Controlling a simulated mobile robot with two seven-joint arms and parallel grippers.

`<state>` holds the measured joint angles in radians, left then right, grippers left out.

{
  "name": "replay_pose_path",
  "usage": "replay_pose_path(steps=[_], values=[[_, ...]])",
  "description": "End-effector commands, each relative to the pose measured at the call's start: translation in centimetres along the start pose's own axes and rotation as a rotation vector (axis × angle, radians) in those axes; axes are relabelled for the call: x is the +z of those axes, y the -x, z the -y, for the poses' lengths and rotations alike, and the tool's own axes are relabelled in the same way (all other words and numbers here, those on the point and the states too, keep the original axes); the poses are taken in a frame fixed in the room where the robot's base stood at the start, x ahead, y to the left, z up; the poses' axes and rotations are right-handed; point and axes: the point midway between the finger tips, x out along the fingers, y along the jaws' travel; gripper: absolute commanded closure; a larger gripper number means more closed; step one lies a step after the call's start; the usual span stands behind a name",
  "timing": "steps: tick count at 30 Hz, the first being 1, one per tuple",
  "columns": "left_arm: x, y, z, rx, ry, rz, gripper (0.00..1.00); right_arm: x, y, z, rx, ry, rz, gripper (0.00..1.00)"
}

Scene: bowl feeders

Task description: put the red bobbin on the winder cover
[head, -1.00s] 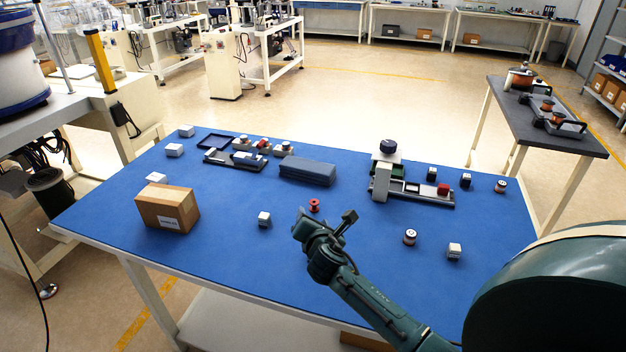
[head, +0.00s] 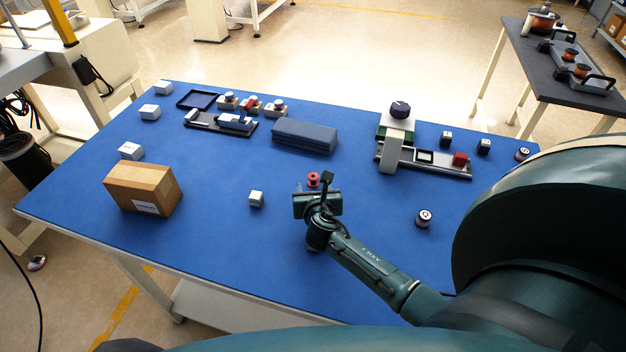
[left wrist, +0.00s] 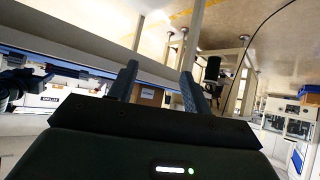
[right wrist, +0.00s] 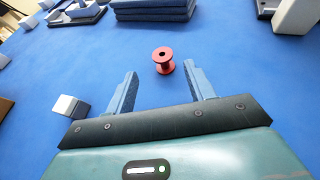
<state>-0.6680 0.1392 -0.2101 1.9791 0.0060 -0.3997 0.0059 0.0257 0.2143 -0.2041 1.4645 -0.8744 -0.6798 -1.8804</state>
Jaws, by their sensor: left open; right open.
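The red bobbin (head: 313,180) stands upright on the blue table mat, just past my right gripper (head: 317,196) in the head view. In the right wrist view the bobbin (right wrist: 163,62) is a little beyond the open, empty fingertips (right wrist: 161,72), roughly between them. I cannot tell for certain which part is the winder cover; a machine with a grey arm and dark round knob (head: 400,109) stands at the right of the table. My left gripper (left wrist: 158,76) is open and empty, low beside the table in its wrist view; it does not show in the head view.
A cardboard box (head: 144,188) stands at left, and a small white-grey cube (head: 256,199) is left of my right gripper. A dark-and-white spool (head: 423,218) stands at right. The mat around the bobbin is mostly clear.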

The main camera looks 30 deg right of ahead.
Motion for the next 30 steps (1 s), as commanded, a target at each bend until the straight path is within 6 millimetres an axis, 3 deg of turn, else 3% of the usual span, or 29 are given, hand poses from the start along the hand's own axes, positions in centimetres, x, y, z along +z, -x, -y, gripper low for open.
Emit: replay_pose_path(steps=[8,18,26,30], values=[[-0.3,-0.1,-0.1,0.003,0.0,-0.014,0.51,-0.1,-2.4,0.1,-0.001,-0.002,-0.001,0.46],[-0.9,-0.6,-0.3,0.013,-0.007,-0.044,0.51,-0.2,-6.7,0.5,-0.001,-0.001,0.0,0.46],[-1.1,-0.6,-0.4,0.015,-0.012,-0.048,0.51,-0.2,-6.9,0.4,0.001,-0.001,-0.001,0.46],[-1.1,-0.6,-0.4,0.016,-0.012,-0.048,0.51,-0.2,-6.9,0.5,0.001,-0.002,-0.001,0.56]])
